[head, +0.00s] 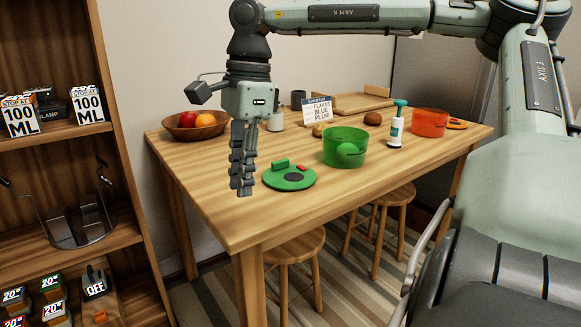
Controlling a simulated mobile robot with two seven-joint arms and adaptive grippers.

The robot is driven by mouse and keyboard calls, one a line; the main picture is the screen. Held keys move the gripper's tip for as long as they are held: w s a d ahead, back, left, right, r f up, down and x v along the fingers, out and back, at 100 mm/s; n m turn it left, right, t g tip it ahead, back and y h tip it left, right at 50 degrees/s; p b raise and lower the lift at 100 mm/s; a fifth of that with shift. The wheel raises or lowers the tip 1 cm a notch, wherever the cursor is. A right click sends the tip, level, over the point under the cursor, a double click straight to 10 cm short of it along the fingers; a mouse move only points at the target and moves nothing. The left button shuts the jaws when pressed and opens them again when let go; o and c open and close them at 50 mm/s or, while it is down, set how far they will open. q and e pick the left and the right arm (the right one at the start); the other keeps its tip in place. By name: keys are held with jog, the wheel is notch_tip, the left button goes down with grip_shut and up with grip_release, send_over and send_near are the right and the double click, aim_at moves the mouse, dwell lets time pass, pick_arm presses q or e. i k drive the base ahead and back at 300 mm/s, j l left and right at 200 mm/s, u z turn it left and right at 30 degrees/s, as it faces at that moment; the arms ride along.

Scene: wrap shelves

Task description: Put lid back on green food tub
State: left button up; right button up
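The green food tub (344,155) stands upright and open on the wooden table. A round green thing (348,149) shows through its wall. A round green lid (272,183) lies on the table left of the tub and apart from it. It has a green block handle, a small red part and a dark disc on top. My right gripper (243,188) points down just left of the lid in the picture, with nothing visible between its fingers. The fingers overlap from this side, so their opening is unclear. My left gripper is out of view.
A fruit bowl (183,131), sign card (317,110), pump bottle (396,128) and orange tub (430,123) with an orange lid (455,124) stand on the table (222,207). Stools (290,247) stand at its front. Shelves (125,190) rise at left.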

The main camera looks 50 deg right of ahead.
aim_at(282, 176)
jog(key=i+l, duration=0.15)
jog(key=l, duration=0.25)
jog(key=i+l, duration=0.1)
jog(key=l, duration=0.3)
jog(key=i+l, duration=0.15)
jog(key=l, duration=0.25)
